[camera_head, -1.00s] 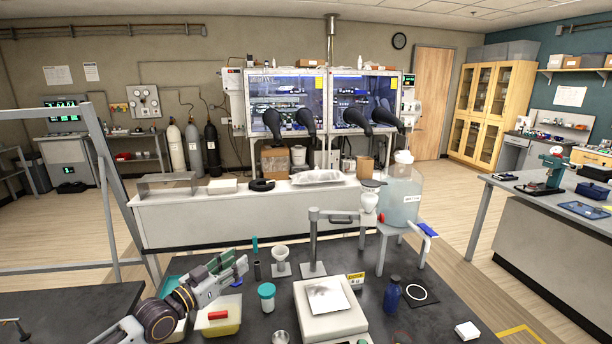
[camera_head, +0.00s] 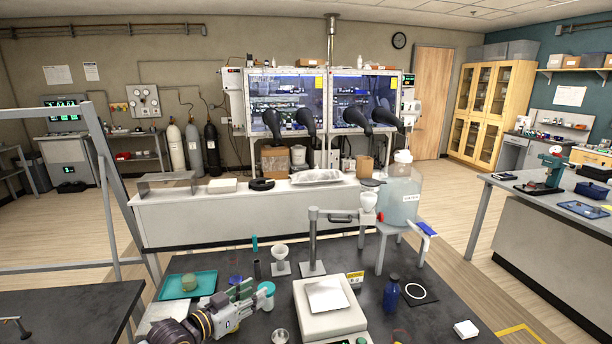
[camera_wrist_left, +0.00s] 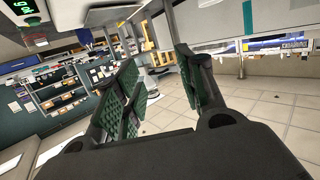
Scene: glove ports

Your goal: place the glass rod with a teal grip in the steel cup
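The teal grip of the glass rod (camera_head: 254,243) stands upright above a small dark holder (camera_head: 257,270) near the back of the dark bench. A teal upright piece, probably the grip, shows at the top of the left wrist view (camera_wrist_left: 247,16). The small steel cup (camera_head: 280,337) sits at the bench front, left of the balance. My left gripper (camera_head: 246,290) is in front of the rod, beside the teal-lidded jar. In the left wrist view its padded fingers (camera_wrist_left: 158,62) are apart with nothing between them. My right gripper is not in view.
A teal-lidded jar (camera_head: 266,297) is close to my left fingers. A teal tray (camera_head: 205,285) lies left; a blue bottle (camera_head: 391,294) stands right.

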